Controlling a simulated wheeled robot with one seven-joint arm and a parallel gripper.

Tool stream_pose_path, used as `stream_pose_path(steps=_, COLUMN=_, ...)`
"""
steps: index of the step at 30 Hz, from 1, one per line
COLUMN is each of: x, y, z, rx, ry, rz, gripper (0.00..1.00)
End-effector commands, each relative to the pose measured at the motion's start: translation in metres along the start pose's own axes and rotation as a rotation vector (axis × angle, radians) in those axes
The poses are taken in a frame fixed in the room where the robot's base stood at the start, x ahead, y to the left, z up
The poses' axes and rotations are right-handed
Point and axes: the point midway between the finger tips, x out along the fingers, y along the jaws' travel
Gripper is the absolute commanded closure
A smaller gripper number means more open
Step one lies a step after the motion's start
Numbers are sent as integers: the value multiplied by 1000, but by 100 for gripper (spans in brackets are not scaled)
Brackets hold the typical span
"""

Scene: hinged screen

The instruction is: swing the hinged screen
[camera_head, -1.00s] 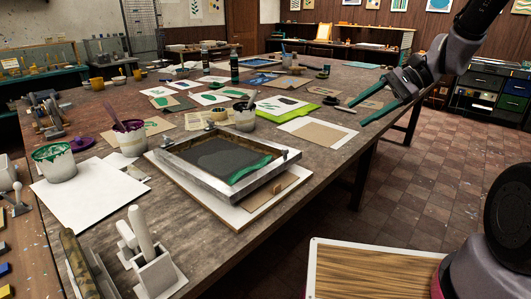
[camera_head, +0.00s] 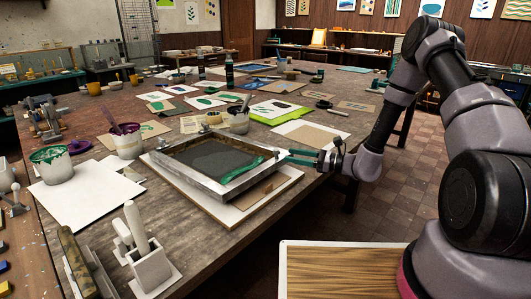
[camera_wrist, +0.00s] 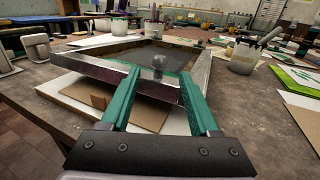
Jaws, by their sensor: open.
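The hinged screen (camera_head: 186,176) has a grey metal frame around dark mesh with a green smear. It lies over a white board on the worktable, and also fills the middle of the wrist view (camera_wrist: 100,69). Nothing is held. I cannot tell if the fingers touch the rail.
Brown card (camera_wrist: 140,108) lies under the near rail, with a visible gap. A grey pot (camera_head: 238,120) stands behind the screen; a white pot (camera_head: 127,142) stands to its left. A white tool holder (camera_head: 150,265) is at the front. Floor is free right of the table.

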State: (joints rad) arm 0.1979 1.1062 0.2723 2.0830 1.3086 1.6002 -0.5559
Motion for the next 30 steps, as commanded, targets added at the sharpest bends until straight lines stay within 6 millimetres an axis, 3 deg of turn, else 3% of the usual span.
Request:
stream_pose_path(steps=9, x=60, y=2, z=0, rx=-2, ry=1, rz=6, gripper=38)
stream_pose_path(steps=15, x=87, y=2, z=0, rx=-2, ry=0, rz=5, gripper=38)
stream_pose_path(steps=27, x=96, y=1, z=0, rx=-1, ry=1, rz=4, gripper=38)
stream_pose_path(steps=28, x=96, y=1, z=0, rx=-1, ry=1, rz=4, gripper=42)
stream_pose_path(steps=30, x=96, y=1, z=0, rx=-1, ry=1, rz=4, gripper=69)
